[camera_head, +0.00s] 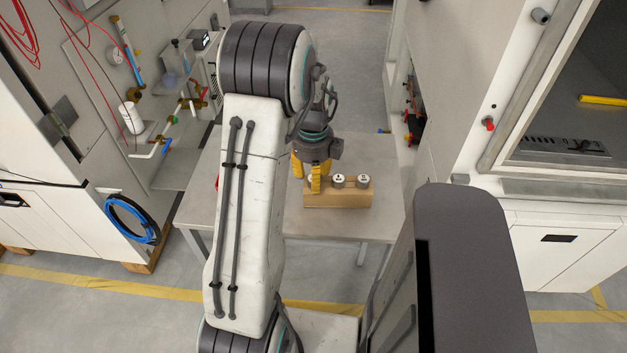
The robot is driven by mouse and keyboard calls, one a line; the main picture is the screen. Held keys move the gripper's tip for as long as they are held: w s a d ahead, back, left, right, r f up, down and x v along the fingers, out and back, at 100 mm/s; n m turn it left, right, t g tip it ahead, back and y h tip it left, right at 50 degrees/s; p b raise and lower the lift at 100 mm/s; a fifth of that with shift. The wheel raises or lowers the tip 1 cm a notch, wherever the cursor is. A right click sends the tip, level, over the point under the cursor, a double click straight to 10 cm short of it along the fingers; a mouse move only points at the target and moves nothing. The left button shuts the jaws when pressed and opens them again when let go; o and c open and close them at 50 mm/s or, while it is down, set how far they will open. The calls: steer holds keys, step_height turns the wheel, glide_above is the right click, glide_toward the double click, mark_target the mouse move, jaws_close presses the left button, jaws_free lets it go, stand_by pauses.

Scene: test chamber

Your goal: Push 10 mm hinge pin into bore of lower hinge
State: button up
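My gripper (312,178) has yellow fingers and points down at the left end of a wooden block (338,200) on the grey table. The block holds a few short, round metal pieces (338,181) with dark marks on top, in a row. The leftmost piece is partly hidden by the fingers. I cannot tell whether the fingers are open, or touch or hold anything. I cannot make out the 10 mm hinge pin for certain. The lower hinge and its bore cannot be identified in this view.
The table (365,226) is mostly clear around the block. A panel with pipes and valves (165,130) stands left, with a coiled blue hose (131,220) below. A chamber with an open front (570,110) stands right, a yellow bar (603,100) inside. My arm hides the table's left part.

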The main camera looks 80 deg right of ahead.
steer(key=shift+f, duration=0.35)
jaws_close()
stand_by(0.3)
